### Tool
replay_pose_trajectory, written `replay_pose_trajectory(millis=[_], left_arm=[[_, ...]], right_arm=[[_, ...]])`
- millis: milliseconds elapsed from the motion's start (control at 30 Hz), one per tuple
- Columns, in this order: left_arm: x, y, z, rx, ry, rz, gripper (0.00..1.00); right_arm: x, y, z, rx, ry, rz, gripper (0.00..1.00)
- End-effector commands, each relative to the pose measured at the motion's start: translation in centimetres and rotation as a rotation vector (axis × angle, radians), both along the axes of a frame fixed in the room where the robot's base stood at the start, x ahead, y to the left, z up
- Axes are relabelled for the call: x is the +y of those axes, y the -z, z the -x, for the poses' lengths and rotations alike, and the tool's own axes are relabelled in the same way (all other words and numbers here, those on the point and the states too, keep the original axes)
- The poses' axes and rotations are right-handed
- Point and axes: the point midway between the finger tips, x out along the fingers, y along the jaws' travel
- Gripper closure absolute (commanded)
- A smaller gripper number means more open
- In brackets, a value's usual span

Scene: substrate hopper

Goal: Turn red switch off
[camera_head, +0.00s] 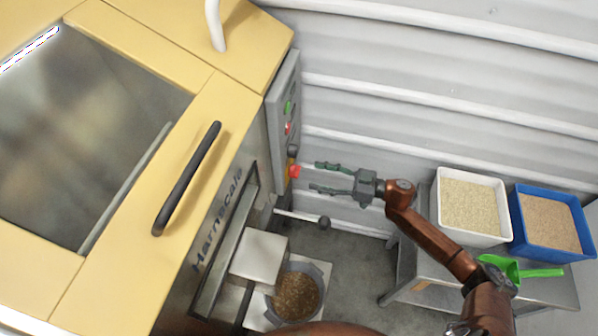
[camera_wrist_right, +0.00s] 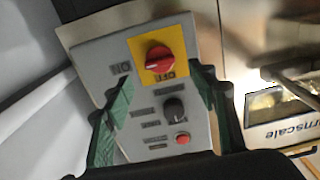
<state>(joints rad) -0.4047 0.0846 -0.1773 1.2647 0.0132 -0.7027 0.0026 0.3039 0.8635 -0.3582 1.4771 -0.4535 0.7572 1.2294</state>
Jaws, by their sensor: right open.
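The red switch (camera_wrist_right: 160,58) is a rotary knob on a yellow plate on a grey control panel (camera_wrist_right: 95,55). Its grip bar lies roughly level in the wrist view, with an ON mark to the left and an OFF mark just below. In the head view the red switch (camera_head: 294,171) shows on the panel's side facing my right gripper (camera_head: 318,178). That gripper is open and empty, its fingertips a short gap from the switch. In the wrist view the green fingers (camera_wrist_right: 162,88) stand on either side below the switch. My left gripper is out of view.
A black knob (camera_wrist_right: 174,108) and a small red button (camera_wrist_right: 182,138) share the panel. The yellow machine (camera_head: 225,110) has a black handle (camera_head: 187,178). A lever (camera_head: 302,217) sticks out below my gripper. White (camera_head: 440,205) and blue (camera_head: 517,225) bins stand on a bench at right.

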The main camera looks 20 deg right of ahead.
Motion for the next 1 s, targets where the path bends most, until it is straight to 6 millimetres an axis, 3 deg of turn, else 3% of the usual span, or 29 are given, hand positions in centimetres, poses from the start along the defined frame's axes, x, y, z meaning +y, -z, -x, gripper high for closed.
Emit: replay_pose_trajectory(millis=[433, 800, 1000], left_arm=[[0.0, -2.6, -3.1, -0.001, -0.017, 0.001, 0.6], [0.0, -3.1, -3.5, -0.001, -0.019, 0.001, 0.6], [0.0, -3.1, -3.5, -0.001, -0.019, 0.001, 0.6]], right_arm=[[5.3, 0.2, -3.5, -0.002, 0.0, -0.001, 0.48], [5.8, 0.0, -3.9, -0.002, 0.002, -0.001, 0.48], [5.8, 0.0, -3.9, -0.002, 0.002, -0.001, 0.61]])
